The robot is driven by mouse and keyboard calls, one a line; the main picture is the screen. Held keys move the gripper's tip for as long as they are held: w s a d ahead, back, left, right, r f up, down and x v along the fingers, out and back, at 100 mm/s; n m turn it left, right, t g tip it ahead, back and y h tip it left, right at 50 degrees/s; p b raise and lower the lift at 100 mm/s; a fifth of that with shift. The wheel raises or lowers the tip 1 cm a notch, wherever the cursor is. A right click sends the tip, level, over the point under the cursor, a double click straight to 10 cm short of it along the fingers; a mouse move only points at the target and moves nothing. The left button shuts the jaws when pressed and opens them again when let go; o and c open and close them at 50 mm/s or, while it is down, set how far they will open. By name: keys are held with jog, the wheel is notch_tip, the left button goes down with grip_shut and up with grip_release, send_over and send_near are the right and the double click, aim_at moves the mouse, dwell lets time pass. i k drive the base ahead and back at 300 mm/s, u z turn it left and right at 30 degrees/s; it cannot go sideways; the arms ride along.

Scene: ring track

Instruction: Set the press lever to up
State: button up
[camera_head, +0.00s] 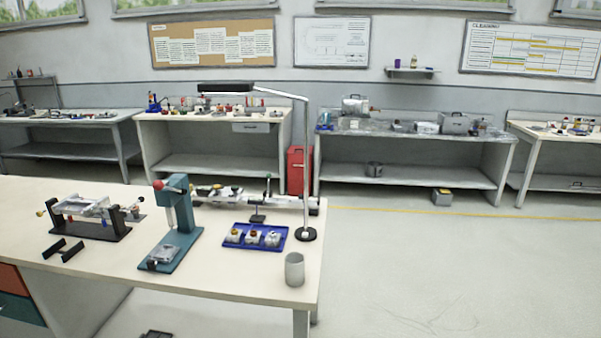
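The teal press (186,228) stands upright on the near workbench, left of the picture's middle. Its base plate reaches toward the bench's front edge and carries a small grey plate (163,254). A lever with a red knob (158,185) is at the top of the press, and the knob sits at the upper left of the column. The lever's exact angle is too small to tell. My gripper is not in view.
The workbench (110,278) also holds a dark fixture (88,230) left of the press, a blue tray (232,246) with small parts right of it, a grey cup (294,270) and a lamp (304,180). A long rail device (285,203) lies behind. Open floor (440,270) is at right.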

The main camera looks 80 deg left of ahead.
aim_at(159, 185)
jog(key=u, duration=3.65)
jog(key=k, duration=1.3)
jog(key=u, duration=0.95)
jog(key=i, duration=1.55)
jog(key=z, duration=0.85)
